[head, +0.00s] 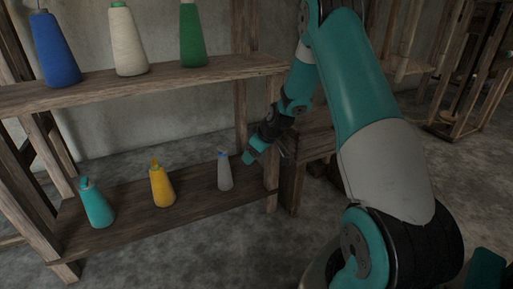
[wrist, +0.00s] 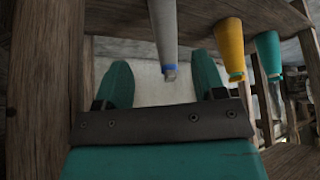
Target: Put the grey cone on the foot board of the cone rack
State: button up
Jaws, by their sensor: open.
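The grey cone (head: 225,174), with a blue band near its tip, stands upright on the foot board (head: 190,197) of the wooden cone rack, at the board's right end. My gripper (head: 249,158) is just right of the cone's upper part in the head view, with a small gap and nothing held. In the wrist view the fingers (wrist: 161,60) are spread apart, and the grey cone's narrow end (wrist: 168,68) shows between them, upside down in the picture. I cannot tell how deep it lies between them.
A yellow cone (head: 162,187) and a teal cone (head: 97,206) stand left on the foot board. Blue (head: 56,50), white (head: 128,42) and green (head: 193,36) cones stand on the upper shelf (head: 150,80). A rack post (head: 271,180) rises close to my gripper.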

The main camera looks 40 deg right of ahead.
jog(key=s+a+r+n+g+y, duration=0.1)
jog(key=s+a+r, duration=0.3)
jog(key=a+r, duration=0.5)
jog(key=s+a+r+n+g+y, duration=0.1)
jog(key=s+a+r, duration=0.35)
jog(key=a, duration=0.75)
jog(key=s+a+r+g, duration=0.1)
jog(key=s+a+r, duration=0.1)
jog(key=s+a, duration=0.2)
jog(key=s+a+r+n+g, duration=0.1)
jog(key=s+a+r, duration=0.2)
jog(key=s, duration=0.7)
jog(key=s+a+r+g, duration=0.1)
jog(key=s+a+r, duration=0.2)
jog(key=s+a, duration=0.2)
jog(key=s, duration=0.3)
jog(key=shift+g, duration=0.4)
